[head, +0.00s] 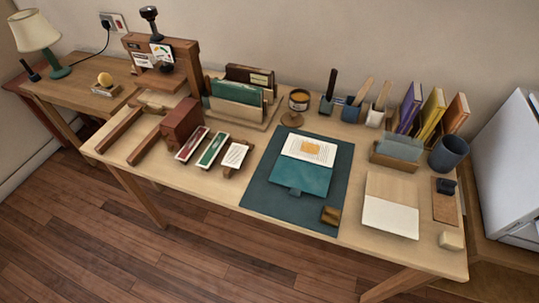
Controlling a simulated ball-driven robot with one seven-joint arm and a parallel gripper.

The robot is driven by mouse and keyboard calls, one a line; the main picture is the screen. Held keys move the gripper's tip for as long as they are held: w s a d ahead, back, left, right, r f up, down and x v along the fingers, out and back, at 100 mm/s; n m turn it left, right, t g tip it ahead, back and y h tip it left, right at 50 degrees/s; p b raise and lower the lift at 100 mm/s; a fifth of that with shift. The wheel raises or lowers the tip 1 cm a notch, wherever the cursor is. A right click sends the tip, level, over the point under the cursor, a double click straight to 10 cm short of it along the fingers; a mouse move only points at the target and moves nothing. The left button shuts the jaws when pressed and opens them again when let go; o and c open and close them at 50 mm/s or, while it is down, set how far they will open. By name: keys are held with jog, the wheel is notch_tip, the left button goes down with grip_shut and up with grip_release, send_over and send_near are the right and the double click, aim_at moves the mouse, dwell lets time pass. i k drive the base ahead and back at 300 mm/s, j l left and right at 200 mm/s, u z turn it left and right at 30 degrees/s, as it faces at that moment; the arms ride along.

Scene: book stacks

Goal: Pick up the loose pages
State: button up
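Printed pages (309,148) with an orange picture lie at the top of a teal folder or book cover (300,178). The teal piece rests on a dark teal mat (262,190) in the middle of the table. A smaller printed sheet (234,155) lies on a small brown stand left of the mat. A blank white sheet (388,217) lies at the right, against a tan board (392,187). I cannot tell which of these are the loose pages. My gripper is not in view.
A wooden press (165,60) and clamp block (182,122) stand left. A book rack (240,100), glue pot (298,102), tool cups (350,110) and upright books (432,112) line the back. A small brown block (330,215) sits on the mat's front right corner.

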aim_at(234, 157)
jog(key=i+j, duration=0.2)
jog(key=j, duration=0.15)
jog(key=i+j+u, duration=0.15)
jog(key=j, duration=0.25)
jog(key=i+j, duration=0.2)
jog(key=j, duration=0.15)
jog(key=i+j+u, duration=0.1)
jog(key=j, duration=0.25)
jog(key=i, duration=0.1)
